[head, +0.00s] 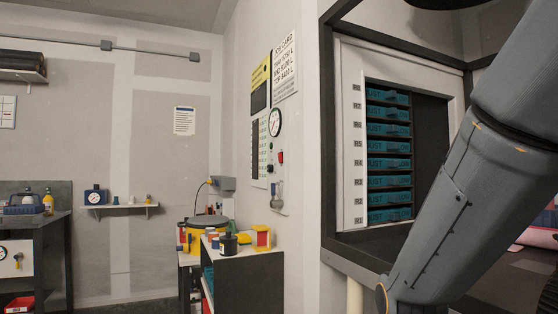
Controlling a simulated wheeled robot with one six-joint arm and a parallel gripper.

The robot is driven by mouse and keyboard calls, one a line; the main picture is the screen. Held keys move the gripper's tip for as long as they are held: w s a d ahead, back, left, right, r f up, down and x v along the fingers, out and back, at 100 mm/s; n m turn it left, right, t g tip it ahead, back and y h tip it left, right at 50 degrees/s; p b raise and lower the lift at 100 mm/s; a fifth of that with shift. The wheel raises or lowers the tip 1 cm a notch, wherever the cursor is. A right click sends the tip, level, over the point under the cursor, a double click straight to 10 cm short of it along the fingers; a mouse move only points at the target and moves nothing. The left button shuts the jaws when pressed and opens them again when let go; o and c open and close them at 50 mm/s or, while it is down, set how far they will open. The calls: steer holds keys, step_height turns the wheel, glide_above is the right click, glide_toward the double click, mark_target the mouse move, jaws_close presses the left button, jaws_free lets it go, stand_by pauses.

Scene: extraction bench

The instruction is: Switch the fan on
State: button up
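No part that I can name for sure as the fan shows. A wall panel (270,141) hangs in the middle of the view. It carries a round white gauge (274,122), a small red part (280,157) that may be a switch, and a metal fitting below. The red part is too small to read its position. A printed card (284,66) hangs above the panel. My arm crosses the right side of the view; its gripper end is out of frame.
A dark-framed cabinet (327,150) with a rack of teal drawers (389,157) stands right of the panel. A low dark bench (248,287) with jars and boxes stands below the panel. A small shelf (120,207) is on the back wall. Open floor shows at lower left.

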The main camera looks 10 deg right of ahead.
jaws_close()
stand_by(1.4)
